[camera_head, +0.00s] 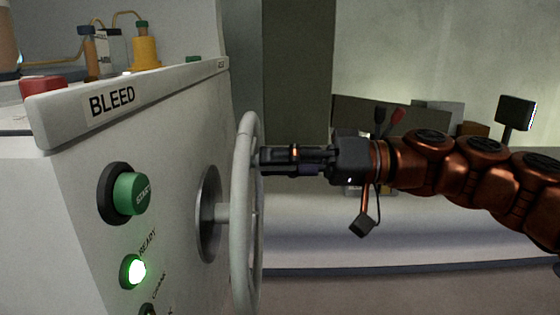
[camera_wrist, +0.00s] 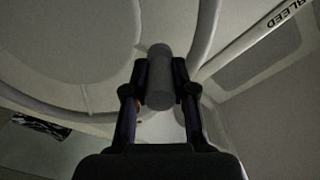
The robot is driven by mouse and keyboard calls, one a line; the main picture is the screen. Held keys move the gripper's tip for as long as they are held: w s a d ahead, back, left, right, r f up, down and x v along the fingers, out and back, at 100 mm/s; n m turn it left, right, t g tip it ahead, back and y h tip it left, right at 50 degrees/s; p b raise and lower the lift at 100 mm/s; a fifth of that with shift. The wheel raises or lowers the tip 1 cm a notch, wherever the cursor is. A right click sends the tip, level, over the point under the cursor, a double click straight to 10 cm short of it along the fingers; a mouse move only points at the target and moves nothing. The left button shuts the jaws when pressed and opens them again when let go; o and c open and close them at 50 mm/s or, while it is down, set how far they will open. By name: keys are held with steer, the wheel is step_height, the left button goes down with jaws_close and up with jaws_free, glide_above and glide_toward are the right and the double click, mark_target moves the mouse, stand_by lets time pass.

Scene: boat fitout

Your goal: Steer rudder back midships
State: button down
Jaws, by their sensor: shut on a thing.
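A pale grey steering wheel (camera_head: 243,215) stands upright on the side of a white console, seen almost edge-on, on a short shaft from a round metal hub plate (camera_head: 208,213). My gripper (camera_head: 265,158) reaches in from the right at the upper part of the rim. In the wrist view, my gripper (camera_wrist: 160,85) is shut on a grey cylindrical handle (camera_wrist: 160,78), with one finger on each side of it. The wheel's curved rim and spokes (camera_wrist: 205,35) show behind the handle. The rudder itself is not in view.
The white console (camera_head: 70,210) carries a BLEED label, a green START button (camera_head: 130,194) and a lit green READY lamp (camera_head: 133,271). A red button (camera_head: 43,88) and a yellow fitting (camera_head: 146,50) are on top. A dark screen (camera_head: 515,112) stands at right.

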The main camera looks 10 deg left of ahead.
steer(key=c, duration=0.9)
jaws_free()
steer(key=shift+c, duration=0.2)
steer(key=shift+d, duration=0.1)
steer(key=w+d, duration=0.2)
steer(key=d, duration=0.9)
steer(key=shift+d, duration=0.3)
